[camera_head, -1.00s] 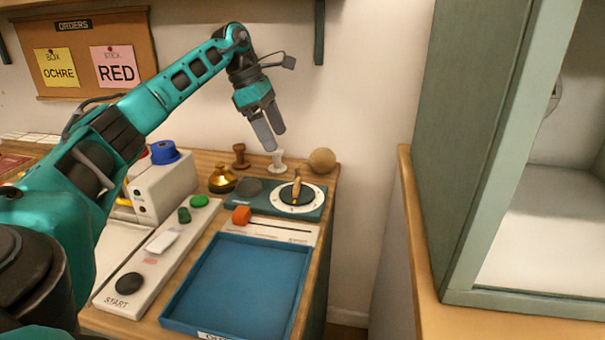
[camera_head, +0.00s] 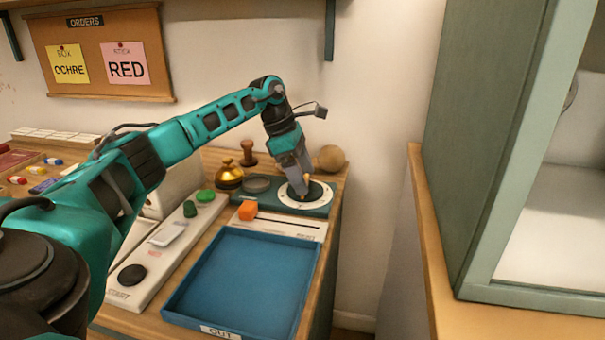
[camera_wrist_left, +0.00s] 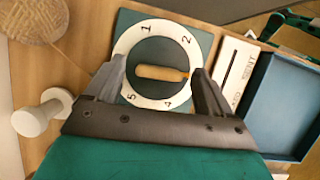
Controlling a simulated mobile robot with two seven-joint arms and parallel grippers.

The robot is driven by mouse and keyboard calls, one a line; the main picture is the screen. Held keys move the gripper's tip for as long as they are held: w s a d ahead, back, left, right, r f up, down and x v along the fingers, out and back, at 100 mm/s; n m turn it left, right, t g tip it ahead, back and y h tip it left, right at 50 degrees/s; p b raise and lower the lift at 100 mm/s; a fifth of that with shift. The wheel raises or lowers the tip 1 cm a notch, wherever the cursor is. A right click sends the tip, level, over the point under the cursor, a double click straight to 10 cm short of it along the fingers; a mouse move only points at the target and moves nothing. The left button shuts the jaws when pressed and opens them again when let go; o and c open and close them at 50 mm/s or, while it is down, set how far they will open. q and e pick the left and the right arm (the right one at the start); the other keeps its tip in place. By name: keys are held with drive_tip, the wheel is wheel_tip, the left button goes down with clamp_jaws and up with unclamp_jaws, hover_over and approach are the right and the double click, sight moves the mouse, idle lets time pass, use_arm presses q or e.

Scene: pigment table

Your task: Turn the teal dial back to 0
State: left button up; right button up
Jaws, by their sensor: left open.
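The teal dial (camera_head: 265,206) is a teal plate with a white numbered ring around a dark face, at the back right of the bench. It also shows in the left wrist view (camera_wrist_left: 125,22), where 1, 2, 4 and 5 are readable on the ring. A wooden handle (camera_wrist_left: 162,73) lies across the dial's middle. My left gripper (camera_head: 305,188) is over the dial, pointing down. In the left wrist view its open fingers (camera_wrist_left: 159,74) stand at either end of the handle, with small gaps showing. The fingers hide parts of the ring.
An orange block (camera_head: 247,210) sits in front, near the blue tray (camera_head: 166,313). A white stamp (camera_wrist_left: 38,116) shows in the left wrist view.

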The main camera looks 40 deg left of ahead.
use_arm(q)
drive_tip(key=shift+c, duration=0.4)
drive_tip(key=c, duration=1)
